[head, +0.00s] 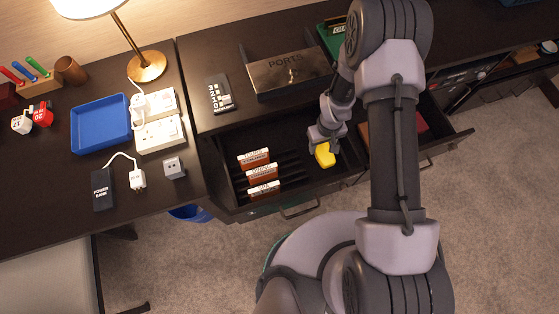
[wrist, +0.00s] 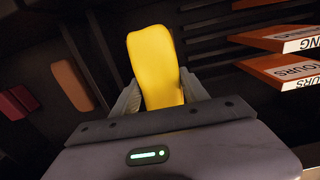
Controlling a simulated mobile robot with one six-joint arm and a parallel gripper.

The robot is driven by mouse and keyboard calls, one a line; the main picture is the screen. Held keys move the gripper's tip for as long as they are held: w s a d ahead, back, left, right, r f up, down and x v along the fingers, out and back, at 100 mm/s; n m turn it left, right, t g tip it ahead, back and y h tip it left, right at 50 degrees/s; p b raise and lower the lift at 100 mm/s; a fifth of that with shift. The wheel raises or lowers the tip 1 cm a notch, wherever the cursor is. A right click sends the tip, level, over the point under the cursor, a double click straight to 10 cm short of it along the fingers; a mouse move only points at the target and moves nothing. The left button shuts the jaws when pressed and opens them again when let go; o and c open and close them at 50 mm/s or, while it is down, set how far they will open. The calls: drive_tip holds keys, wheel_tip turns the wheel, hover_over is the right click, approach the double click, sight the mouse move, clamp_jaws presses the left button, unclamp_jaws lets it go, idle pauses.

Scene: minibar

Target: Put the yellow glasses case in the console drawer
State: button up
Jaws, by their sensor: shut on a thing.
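The yellow glasses case (head: 325,154) is held by my gripper (head: 324,144) over the right part of the open console drawer (head: 307,190). In the wrist view the yellow glasses case (wrist: 153,55) stands out lengthwise between the two fingers of my gripper (wrist: 160,95), which are shut on it. The dark drawer interior lies behind it. I cannot tell whether the case touches the drawer floor. My arm hides part of the drawer's right side.
Several labelled orange-brown boxes (head: 262,172) stand among dividers in the drawer's left part. A second open drawer (head: 440,146) with a red item is to the right. A metal box marked PORTS (head: 290,74) and a dark labelled card (head: 219,94) lie on the console top.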

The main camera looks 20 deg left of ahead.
sight(315, 162)
drive_tip(key=shift+s+a+f, duration=0.1)
drive_tip(key=shift+s+f, duration=0.05)
drive_tip(key=shift+f, duration=0.65)
wheel_tip(315, 162, down, 10)
drive_tip(key=b, duration=0.4)
drive_tip(key=o, duration=1.1)
drive_tip(key=shift+o, duration=0.3)
